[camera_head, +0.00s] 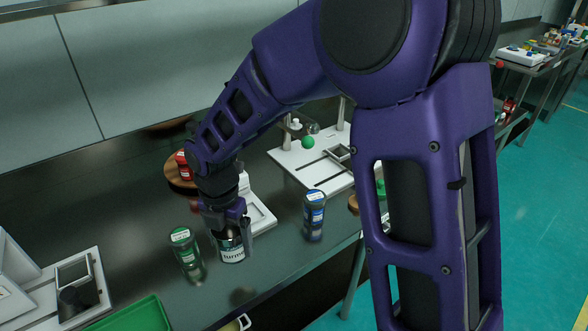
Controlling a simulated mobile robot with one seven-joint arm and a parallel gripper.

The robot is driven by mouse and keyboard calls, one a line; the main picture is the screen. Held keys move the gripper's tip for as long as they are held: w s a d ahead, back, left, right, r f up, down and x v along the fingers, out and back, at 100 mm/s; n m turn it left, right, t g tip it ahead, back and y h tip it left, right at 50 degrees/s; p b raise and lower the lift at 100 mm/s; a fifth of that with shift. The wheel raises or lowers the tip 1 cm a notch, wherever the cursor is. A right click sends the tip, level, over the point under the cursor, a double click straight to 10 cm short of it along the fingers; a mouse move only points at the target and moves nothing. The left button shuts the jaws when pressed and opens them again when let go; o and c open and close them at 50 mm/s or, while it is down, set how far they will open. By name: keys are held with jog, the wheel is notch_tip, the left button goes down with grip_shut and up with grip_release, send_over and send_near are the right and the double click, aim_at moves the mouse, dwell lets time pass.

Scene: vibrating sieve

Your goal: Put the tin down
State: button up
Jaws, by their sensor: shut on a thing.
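The tin (232,251) is a dark-topped can with a white label and part of a printed word showing. It stands upright at the dark bench's surface; I cannot tell whether its base touches the bench. My gripper (233,228) points down from above and is shut on the tin. The gripper and my purple arm hide part of the tin's top.
A green-labelled jar (187,254) stands close left of the tin. A blue-labelled jar (313,216) stands to the right. A white device (315,160) is behind, a green tray (128,317) at front left. The bench (205,304) has bare room in front.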

aim_at(239, 277)
notch_tip(239, 277, down, 10)
jog(key=shift+b, duration=1.25)
jog(key=shift+f, duration=0.1)
jog(key=o, duration=1.1)
jog(key=shift+o, duration=0.2)
notch_tip(239, 277, up, 12)
jog(key=p, duration=0.3)
